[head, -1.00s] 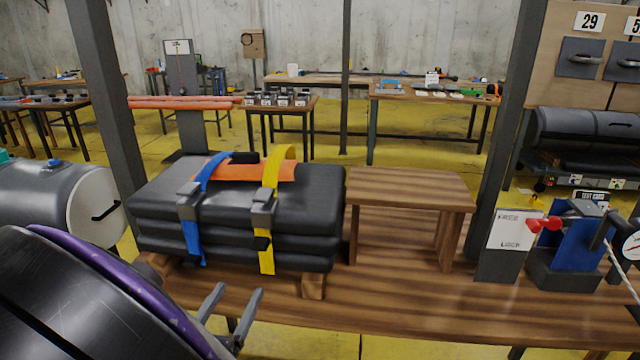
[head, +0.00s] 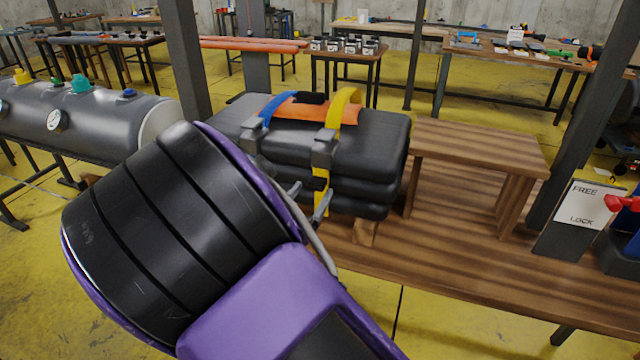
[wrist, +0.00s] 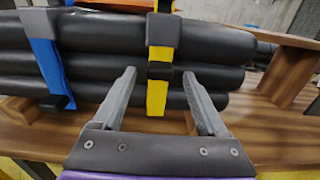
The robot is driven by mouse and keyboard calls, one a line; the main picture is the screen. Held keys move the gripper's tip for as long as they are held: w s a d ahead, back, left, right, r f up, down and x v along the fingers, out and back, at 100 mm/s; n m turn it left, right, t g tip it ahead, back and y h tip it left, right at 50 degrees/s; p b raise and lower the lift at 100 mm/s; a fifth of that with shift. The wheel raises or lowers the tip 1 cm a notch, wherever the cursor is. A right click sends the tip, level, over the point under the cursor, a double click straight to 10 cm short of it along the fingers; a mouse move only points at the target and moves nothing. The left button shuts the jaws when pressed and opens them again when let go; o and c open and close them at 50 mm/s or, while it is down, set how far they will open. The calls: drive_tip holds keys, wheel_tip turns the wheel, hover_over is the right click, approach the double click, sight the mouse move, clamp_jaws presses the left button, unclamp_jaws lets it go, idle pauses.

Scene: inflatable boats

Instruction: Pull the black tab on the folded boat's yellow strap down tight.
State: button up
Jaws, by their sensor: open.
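The folded boat (head: 372,135) is a stack of black rolls on a wooden bench. The yellow strap (head: 346,97) runs over it, through a grey buckle (head: 324,147), and its tail hangs down the front. In the wrist view the black tab (wrist: 160,70) sits on the yellow tail (wrist: 157,98), below the grey buckle (wrist: 163,29). My gripper (wrist: 160,88) is open and empty. Its fingers point at the boat, one on each side of the tail in the picture; whether they touch anything cannot be told. In the head view my gripper (head: 308,198) is before the boat's front.
A blue strap (head: 275,108) crosses the boat to the left, with an orange piece (head: 305,111) on top. A wooden stand (head: 475,150) is right of the boat. A FREE/LOCK sign (head: 580,212) stands further right. A grey tank (head: 75,125) is at the left.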

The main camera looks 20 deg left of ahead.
sight(318, 184)
drive_tip(key=shift+w+d, duration=0.15)
drive_tip(key=shift+w, duration=1.15)
clamp_jaws()
idle(0.5)
